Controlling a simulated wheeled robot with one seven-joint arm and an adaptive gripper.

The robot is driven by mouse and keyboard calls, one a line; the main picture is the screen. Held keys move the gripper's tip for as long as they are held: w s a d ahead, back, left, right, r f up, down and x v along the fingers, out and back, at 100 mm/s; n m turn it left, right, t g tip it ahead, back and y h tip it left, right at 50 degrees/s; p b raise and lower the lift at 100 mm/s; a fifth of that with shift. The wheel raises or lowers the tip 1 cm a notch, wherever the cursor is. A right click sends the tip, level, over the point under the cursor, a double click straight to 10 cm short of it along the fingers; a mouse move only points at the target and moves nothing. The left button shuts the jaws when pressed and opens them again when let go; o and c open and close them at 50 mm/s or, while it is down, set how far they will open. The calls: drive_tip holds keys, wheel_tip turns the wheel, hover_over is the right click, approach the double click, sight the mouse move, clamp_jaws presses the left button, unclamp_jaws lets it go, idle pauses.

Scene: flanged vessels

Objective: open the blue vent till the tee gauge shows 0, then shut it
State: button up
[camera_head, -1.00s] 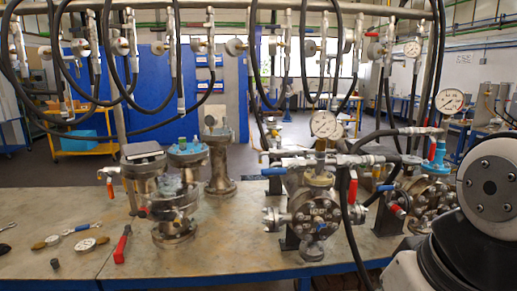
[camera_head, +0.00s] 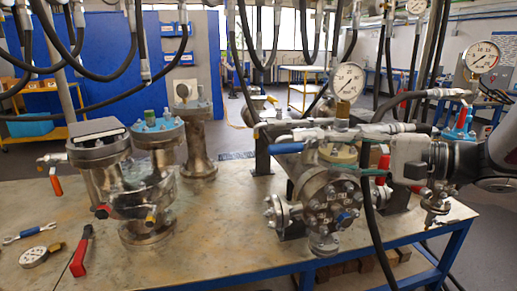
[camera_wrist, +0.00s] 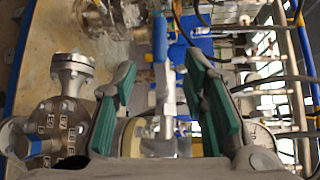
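The blue vent lever (camera_head: 286,147) sticks out left from the fittings above the middle flanged vessel (camera_head: 330,200). It also shows in the wrist view (camera_wrist: 160,38), pointing up the picture. The tee gauge (camera_head: 347,81) is a white dial above that vessel; its reading is too small to make out. My gripper (camera_wrist: 160,72) has green-padded fingers, open and apart on either side of the lever's line in the wrist view. I see no contact with the lever.
Another gauge (camera_head: 483,56) stands at the right. A black hose (camera_head: 370,220) hangs in front of the vessel's right side. Other vessels (camera_head: 140,180) stand at the left of the bench (camera_head: 215,230). A red-handled tool (camera_head: 82,252) lies at front left.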

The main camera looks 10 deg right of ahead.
sight(292, 149)
drive_tip(key=x, duration=1.3)
drive_tip(key=shift+a, duration=0.25)
clamp_jaws()
